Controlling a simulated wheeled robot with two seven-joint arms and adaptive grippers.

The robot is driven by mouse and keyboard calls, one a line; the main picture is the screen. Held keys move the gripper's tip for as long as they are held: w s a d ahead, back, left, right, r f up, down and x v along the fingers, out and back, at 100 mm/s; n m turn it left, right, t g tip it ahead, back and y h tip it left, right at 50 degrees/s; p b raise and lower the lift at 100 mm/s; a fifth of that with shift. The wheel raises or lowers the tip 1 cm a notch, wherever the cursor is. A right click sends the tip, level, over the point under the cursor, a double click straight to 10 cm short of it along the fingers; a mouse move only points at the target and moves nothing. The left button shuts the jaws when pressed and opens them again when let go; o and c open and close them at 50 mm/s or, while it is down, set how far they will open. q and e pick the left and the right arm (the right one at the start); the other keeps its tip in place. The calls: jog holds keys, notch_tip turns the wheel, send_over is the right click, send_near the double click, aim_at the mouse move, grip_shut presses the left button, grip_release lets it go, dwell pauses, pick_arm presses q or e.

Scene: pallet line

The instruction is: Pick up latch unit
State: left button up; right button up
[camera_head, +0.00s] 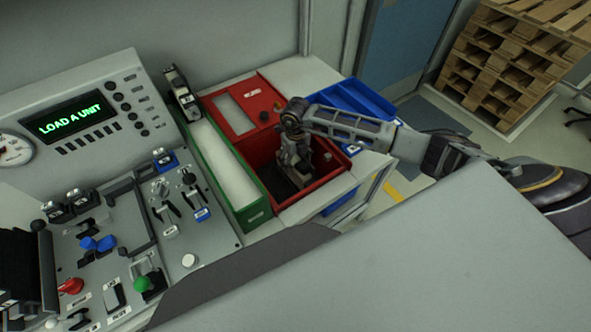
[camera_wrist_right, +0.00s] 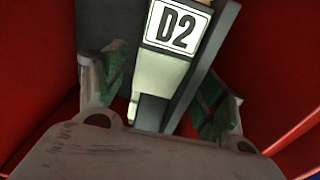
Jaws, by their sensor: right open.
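A dark and pale unit with a white "D2" label (camera_wrist_right: 178,26) lies between the fingers in the right wrist view, inside red walls. I take it to be the latch unit. My right gripper (camera_head: 297,172) reaches down into the open part of the red bin (camera_head: 312,195) in the head view and hides most of what lies there. In the wrist view my right gripper (camera_wrist_right: 163,92) is open, with one green-padded finger on each side of the unit. I cannot tell whether either pad touches it. My left gripper is not in view.
A green bin (camera_head: 246,196) stands left of the red bin, with a dark device (camera_head: 180,92) at its far end. A blue bin (camera_head: 358,100) is on the right. A control panel (camera_head: 90,100) reading "LOAD A UNIT" is at left. Wooden pallets (camera_head: 505,70) stand at the back right.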

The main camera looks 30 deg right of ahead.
grip_shut()
dwell(0.8)
